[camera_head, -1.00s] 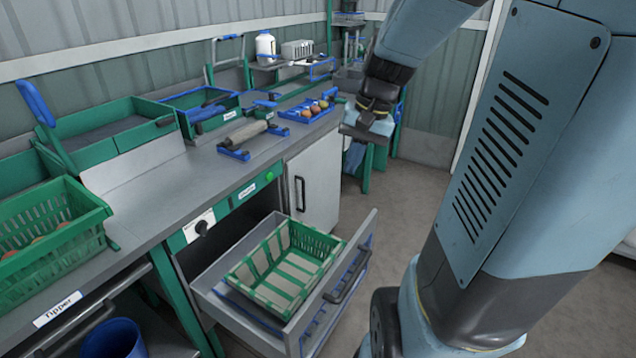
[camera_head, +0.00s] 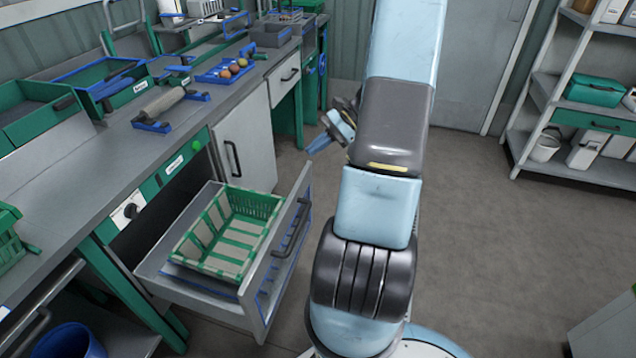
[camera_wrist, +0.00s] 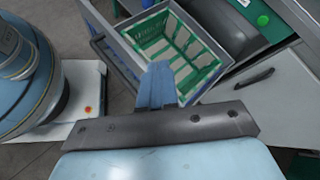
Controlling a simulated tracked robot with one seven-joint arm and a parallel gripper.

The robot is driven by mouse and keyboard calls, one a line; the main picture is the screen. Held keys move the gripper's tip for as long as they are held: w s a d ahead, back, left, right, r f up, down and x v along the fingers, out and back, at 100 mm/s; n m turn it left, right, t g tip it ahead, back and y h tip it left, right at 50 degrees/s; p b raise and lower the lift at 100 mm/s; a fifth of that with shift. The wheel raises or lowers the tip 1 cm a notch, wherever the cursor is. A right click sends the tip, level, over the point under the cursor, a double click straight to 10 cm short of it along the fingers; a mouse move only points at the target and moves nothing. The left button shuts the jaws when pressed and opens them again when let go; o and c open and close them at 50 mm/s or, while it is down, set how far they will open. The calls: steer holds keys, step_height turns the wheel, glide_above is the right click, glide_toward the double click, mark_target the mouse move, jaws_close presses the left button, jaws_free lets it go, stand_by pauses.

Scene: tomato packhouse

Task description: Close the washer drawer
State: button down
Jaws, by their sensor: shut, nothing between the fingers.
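The washer drawer (camera_head: 267,292) is pulled out from under the grey workbench, with a dark bar handle on its front panel. It also shows in the wrist view (camera_wrist: 186,12). A green slatted crate (camera_head: 262,204) sits inside it. My gripper (camera_head: 312,150) is beyond the drawer's far front corner in the head view, to the right of the cabinet door. In the wrist view its blue fingers (camera_wrist: 158,72) are together and empty. They overlap the drawer's image, and I cannot tell whether they touch it.
A white cabinet door (camera_head: 250,140) with a dark handle is beside the drawer opening. The workbench (camera_head: 120,150) runs along the left, with a roller and a blue tray on it. Clear floor (camera_head: 470,240) lies to the right, before a shelf rack (camera_head: 560,165).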

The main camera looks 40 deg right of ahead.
steer(key=s+d+f+m+t+y, duration=0.1)
steer(key=d+f+m+t+y, duration=0.1)
steer(key=d+f+m+t, duration=0.6)
steer(key=m+t+h, duration=0.2)
steer(key=m+t, duration=0.2)
steer(key=m, duration=0.1)
glide_toward(308, 181)
steer(key=x, duration=0.7)
steer(key=shift+r, duration=0.1)
